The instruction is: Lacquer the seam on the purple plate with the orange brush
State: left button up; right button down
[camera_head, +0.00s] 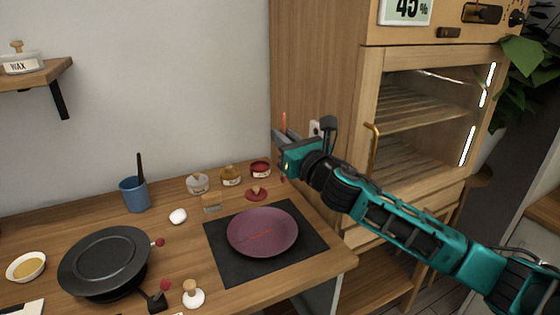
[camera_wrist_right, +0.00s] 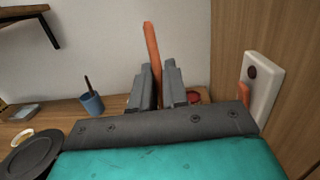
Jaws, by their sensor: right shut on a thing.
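The purple plate (camera_head: 277,222) lies on a dark square mat (camera_head: 225,262) near the right end of the table. A thin red seam line runs across its middle. My right gripper (camera_head: 281,140) is raised above the back right of the table, beyond the plate and apart from it. It is shut on the orange brush (camera_head: 284,122), whose orange shaft sticks up between the fingers in the right wrist view (camera_wrist_right: 151,45). The brush's lower end is mostly hidden by the gripper. My left gripper is not in view.
A red jar (camera_head: 260,170), a gold jar (camera_head: 231,177) and a pale jar (camera_head: 197,184) stand behind the mat, with a red lid (camera_head: 257,195) before them. A blue cup (camera_head: 134,196) and black turntable (camera_head: 104,262) are left. A wooden cabinet (camera_head: 318,70) stands close right.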

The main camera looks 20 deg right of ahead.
pick_arm(q)
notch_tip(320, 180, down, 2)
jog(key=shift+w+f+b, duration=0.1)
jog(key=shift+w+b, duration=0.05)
jog(key=shift+b, duration=1)
pick_arm(e)
jog(key=s+a+f, duration=0.1)
jog(key=a+f, duration=0.5)
jog(key=f, duration=0.4)
jog(key=shift+s, duration=0.1)
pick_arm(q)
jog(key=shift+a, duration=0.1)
